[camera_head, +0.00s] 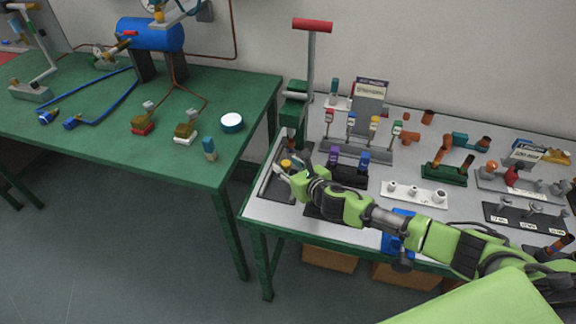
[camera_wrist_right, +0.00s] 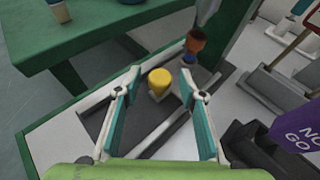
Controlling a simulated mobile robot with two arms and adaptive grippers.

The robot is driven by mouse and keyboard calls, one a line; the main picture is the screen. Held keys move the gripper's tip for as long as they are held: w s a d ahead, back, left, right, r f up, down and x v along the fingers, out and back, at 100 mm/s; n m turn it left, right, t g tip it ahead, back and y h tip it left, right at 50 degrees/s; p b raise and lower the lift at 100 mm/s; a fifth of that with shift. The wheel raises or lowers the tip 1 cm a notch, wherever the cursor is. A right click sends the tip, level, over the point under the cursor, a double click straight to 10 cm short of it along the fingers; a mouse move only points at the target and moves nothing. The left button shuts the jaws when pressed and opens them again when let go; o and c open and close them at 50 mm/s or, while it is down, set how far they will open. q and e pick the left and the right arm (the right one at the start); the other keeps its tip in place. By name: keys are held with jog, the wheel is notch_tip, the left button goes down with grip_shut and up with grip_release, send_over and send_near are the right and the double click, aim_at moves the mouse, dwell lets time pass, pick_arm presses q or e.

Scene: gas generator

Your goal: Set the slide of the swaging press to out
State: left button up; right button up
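The swaging press (camera_head: 294,105) is a green upright block with a tall grey lever and a red crossbar. It stands at the back left corner of the right-hand bench. At its foot is a dark base with light rails; the yellow knob (camera_head: 286,163) there appears to belong to the slide, and it also shows in the wrist view (camera_wrist_right: 159,80). My right gripper (camera_head: 284,176) is open over the rails, its teal-padded fingers on either side of the knob in the wrist view (camera_wrist_right: 160,98). I see no contact with the knob. My left gripper is not in view.
An orange-and-blue piece (camera_wrist_right: 193,46) is near the press foot. The green table (camera_head: 180,160) lies left across a gap. Racks and fittings fill the grey bench top (camera_head: 400,165).

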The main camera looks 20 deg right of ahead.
grip_shut()
jog(key=s+a+p, duration=0.1)
jog(key=s, duration=0.1)
jog(key=s+a+p, duration=0.1)
jog(key=s+a, duration=0.1)
jog(key=s, duration=0.1)
jog(key=s+a+p, duration=0.1)
jog(key=s+a, duration=0.1)
jog(key=shift+s, duration=0.25)
jog(key=shift+s+a, duration=0.2)
jog(key=shift+s, duration=0.05)
grip_release()
jog(key=shift+w, duration=0.1)
jog(key=shift+d, duration=0.1)
